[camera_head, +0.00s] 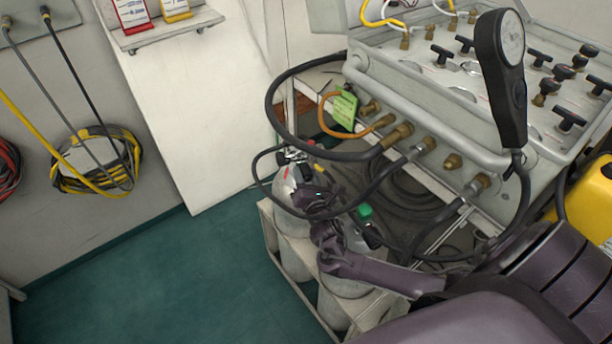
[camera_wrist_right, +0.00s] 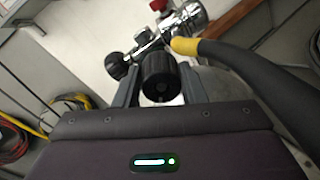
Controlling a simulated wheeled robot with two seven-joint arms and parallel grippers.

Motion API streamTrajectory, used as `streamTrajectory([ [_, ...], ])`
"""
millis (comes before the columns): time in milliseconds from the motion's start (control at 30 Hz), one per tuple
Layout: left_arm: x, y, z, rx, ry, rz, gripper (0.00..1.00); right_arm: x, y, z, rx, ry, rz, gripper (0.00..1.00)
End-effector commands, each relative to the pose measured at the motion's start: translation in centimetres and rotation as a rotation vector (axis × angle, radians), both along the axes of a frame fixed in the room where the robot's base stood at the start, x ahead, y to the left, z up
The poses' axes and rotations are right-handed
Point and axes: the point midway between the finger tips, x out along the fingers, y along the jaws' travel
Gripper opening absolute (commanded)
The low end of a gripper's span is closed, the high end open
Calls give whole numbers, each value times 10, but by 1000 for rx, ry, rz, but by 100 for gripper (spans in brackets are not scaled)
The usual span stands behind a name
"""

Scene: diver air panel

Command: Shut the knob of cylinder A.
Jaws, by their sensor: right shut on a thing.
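Two grey cylinders stand in a pale rack below the air panel: a left one (camera_head: 285,182) and a nearer one (camera_head: 352,285), partly hidden by my arm. I cannot read which is cylinder A. My right gripper (camera_head: 310,190) is at the valve of the left cylinder. In the right wrist view, my right gripper (camera_wrist_right: 161,88) is shut on a ribbed black knob (camera_wrist_right: 160,72), with one finger on each side. The knob belongs to a chrome valve (camera_wrist_right: 186,20). My left gripper is not in view.
A second black knob (camera_wrist_right: 117,66) sits just left of the gripped one. A dark hose with a yellow collar (camera_wrist_right: 186,46) runs close by on the right. The panel (camera_head: 440,130) with its hoses overhangs the cylinders. The green floor (camera_head: 170,280) at left is clear.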

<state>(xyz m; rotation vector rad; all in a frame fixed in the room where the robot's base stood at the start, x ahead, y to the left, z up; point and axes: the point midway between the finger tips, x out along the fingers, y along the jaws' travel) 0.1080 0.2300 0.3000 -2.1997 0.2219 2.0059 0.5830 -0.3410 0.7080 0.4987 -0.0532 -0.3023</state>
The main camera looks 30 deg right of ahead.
Motion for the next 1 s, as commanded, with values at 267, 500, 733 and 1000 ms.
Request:
streamTrajectory([
  [267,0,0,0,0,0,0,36,0,0,0,-1,1,-1,59],
  [500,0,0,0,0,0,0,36,-1,0,0,-2,1,0,59],
  [733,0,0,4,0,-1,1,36,-30,10,0,-1,5,2,59],
  [1000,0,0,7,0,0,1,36,-68,21,1,-1,3,0,59],
])
